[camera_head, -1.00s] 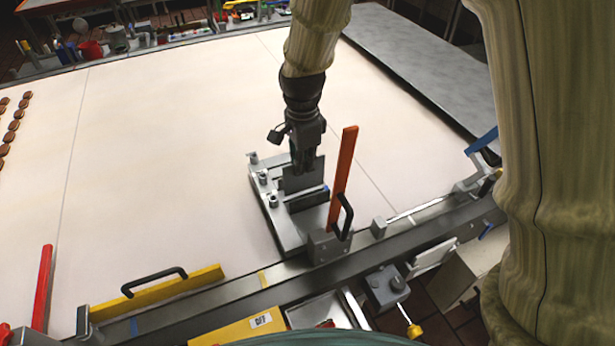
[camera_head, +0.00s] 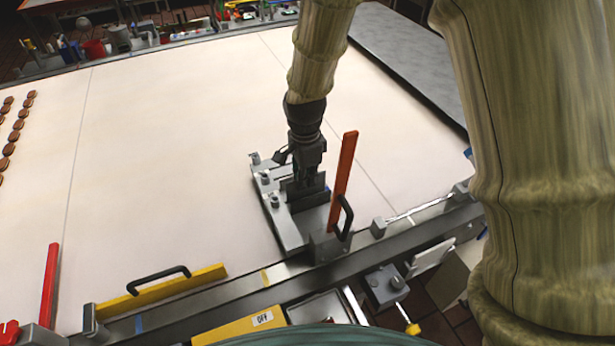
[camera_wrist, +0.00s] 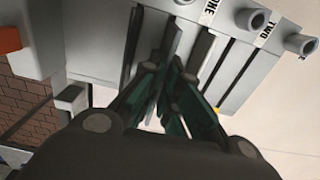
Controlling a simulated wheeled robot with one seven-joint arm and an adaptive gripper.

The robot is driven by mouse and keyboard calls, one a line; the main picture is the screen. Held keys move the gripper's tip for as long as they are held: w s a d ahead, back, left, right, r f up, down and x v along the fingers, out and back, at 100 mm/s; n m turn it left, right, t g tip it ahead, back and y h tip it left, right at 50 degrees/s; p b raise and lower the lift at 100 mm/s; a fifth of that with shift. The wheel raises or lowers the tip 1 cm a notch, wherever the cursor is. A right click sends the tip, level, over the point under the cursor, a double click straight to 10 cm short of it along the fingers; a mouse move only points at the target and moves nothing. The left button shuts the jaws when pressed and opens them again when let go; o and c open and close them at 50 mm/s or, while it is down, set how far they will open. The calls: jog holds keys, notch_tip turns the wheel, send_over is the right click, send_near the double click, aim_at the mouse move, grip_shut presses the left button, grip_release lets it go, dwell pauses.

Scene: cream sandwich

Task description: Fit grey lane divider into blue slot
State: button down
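My gripper (camera_head: 306,176) points down over the grey metal fixture (camera_head: 287,232) at the near edge of the cream table. Its fingers (camera_wrist: 172,98) are closed together on the grey lane divider (camera_head: 290,188), a thin upright plate. The divider stands low at the fixture, beside a grey block; I cannot tell how deep its lower edge sits. In the wrist view, grey plates and channels lie beyond the fingertips, with labels reading ONE and TWO by round pegs. The blue slot is not clearly visible, hidden around the fingers and plate.
An upright orange bar (camera_head: 342,178) with a black handle stands close right of the gripper. A yellow bar (camera_head: 165,291) with a black handle lies at the near left. A red bar (camera_head: 49,285) stands farther left. Brown biscuits line the far left. The middle of the table is clear.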

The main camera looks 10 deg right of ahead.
jog(key=shift+f, duration=0.6)
jog(key=c, duration=1.6)
grip_release()
jog(key=shift+c, duration=0.2)
jog(key=shift+r, duration=0.1)
notch_tip(320, 180, up, 13)
jog(key=b, duration=0.3)
jog(key=shift+b, duration=0.4)
